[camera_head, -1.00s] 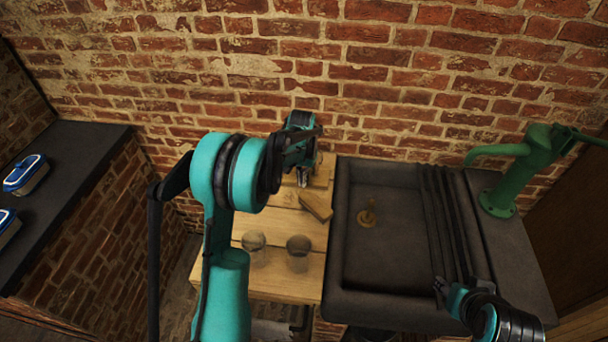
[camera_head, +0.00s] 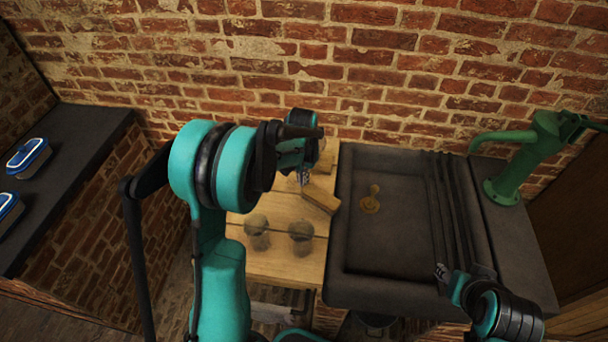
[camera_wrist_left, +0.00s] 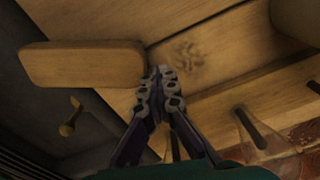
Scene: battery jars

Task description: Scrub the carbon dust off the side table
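The wooden side table (camera_head: 285,268) stands left of the dark sink. A wooden block with rounded corners (camera_head: 320,199) lies on it; it also shows in the left wrist view (camera_wrist_left: 85,64). A dark smudge (camera_wrist_left: 187,54) marks the boards beside the block in the left wrist view. My left gripper (camera_head: 304,178) is over the table, just left of the block. In the left wrist view its fingertips (camera_wrist_left: 160,86) are together, with nothing visible between them. My right gripper (camera_head: 440,271) is over the sink's front right; its fingers are too small to read.
The sink (camera_head: 398,288) has a brass drain fitting (camera_head: 370,203); a green pump (camera_head: 520,165) stands right. Blue-rimmed containers (camera_head: 27,158) sit on the left counter (camera_head: 75,160). A brick wall closes the back.

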